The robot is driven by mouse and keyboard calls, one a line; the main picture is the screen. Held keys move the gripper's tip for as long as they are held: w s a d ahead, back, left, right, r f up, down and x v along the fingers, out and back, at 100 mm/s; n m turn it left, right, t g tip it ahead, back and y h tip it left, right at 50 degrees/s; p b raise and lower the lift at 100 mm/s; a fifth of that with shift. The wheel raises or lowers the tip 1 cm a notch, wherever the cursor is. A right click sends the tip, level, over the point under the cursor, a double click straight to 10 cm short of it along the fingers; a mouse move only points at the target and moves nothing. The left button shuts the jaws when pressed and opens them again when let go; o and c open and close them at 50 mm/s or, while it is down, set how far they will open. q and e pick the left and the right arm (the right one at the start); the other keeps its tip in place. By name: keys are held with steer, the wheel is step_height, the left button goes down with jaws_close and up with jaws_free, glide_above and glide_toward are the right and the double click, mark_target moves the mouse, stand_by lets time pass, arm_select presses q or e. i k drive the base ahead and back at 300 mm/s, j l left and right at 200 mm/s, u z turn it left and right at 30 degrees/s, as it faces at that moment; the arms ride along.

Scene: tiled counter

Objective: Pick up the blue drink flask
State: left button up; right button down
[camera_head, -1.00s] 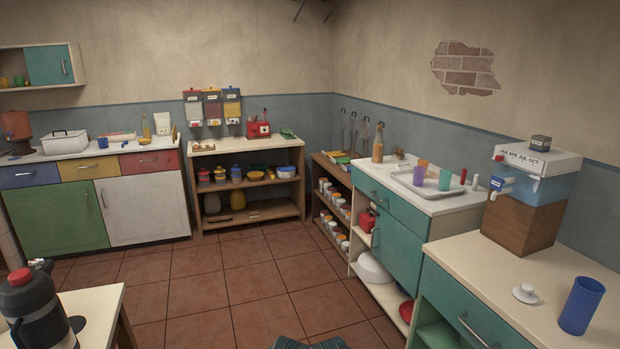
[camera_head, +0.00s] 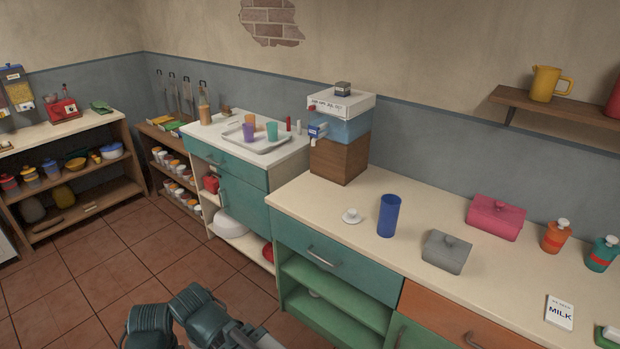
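No flask in a clear blue shows. The nearest match is a teal-blue flask (camera_head: 602,254) with an orange band and a white cap, upright on the counter at the far right. An orange flask (camera_head: 556,237) of the same shape stands just left of it. A tall blue cup (camera_head: 389,216), open at the top, stands upright near the middle of the counter. Parts of my own arms show at the bottom, apart from all of these. Neither gripper's fingers are in view.
The tiled floor (camera_head: 90,270) at left is clear.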

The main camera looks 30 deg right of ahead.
mark_target(390, 203)
steer(key=z, duration=1.65)
